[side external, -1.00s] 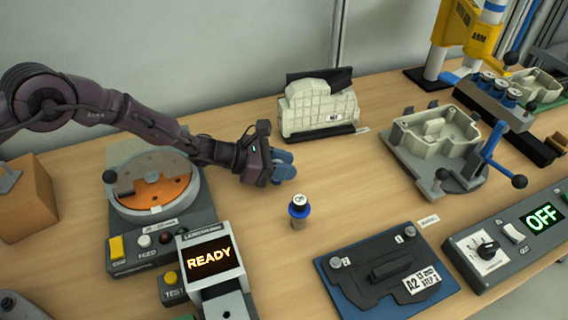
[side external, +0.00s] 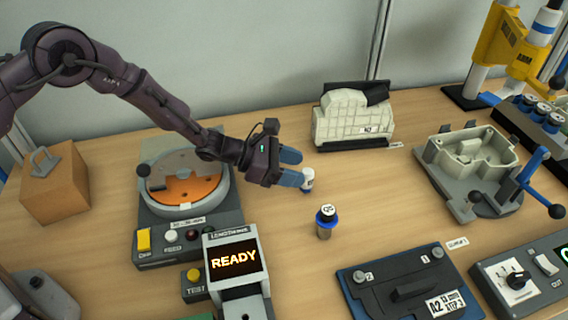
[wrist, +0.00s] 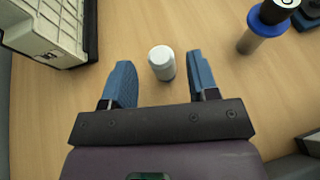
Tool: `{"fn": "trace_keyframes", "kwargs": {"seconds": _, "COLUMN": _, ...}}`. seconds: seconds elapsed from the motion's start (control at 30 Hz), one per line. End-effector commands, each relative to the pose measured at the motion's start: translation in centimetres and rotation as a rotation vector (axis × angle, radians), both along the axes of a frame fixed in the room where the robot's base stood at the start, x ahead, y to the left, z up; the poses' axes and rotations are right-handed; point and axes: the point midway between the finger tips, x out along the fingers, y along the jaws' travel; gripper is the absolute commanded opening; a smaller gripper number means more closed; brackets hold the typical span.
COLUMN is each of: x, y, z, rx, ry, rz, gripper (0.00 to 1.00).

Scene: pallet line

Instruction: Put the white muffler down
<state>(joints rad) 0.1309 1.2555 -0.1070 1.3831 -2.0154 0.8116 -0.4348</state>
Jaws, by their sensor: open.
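The white muffler (side external: 308,177) is a small white cylinder standing upright on the wooden table. It also shows in the wrist view (wrist: 161,62), between and slightly ahead of the fingertips. My gripper (side external: 299,167) reaches in low from the left with its blue fingers spread. In the wrist view my gripper (wrist: 160,72) shows a gap of bare table on both sides of the muffler, so neither finger appears to touch it. In the side view the nearer fingertip overlaps the muffler's edge.
A pale ribbed casting (side external: 352,121) stands behind. A disc station (side external: 186,190) is left, a READY display (side external: 234,259) in front, a blue-based plate (side external: 410,283) front right.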

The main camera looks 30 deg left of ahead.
Motion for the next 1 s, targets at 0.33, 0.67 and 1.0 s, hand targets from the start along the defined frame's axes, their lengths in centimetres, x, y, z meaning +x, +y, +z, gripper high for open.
{"fn": "trace_keyframes", "kwargs": {"seconds": 0.33, "x": -1.2, "y": 1.9, "z": 1.0, "rx": -0.001, "ry": 0.0, "rz": -0.001, "gripper": 0.54}}
{"fn": "trace_keyframes", "kwargs": {"seconds": 0.67, "x": -1.4, "y": 1.9, "z": 3.7, "rx": 0.037, "ry": -0.062, "rz": -0.067, "gripper": 0.54}}
{"fn": "trace_keyframes", "kwargs": {"seconds": 1.0, "x": -8.5, "y": 4.2, "z": 19.5, "rx": 0.411, "ry": -0.488, "rz": -0.559, "gripper": 0.54}}
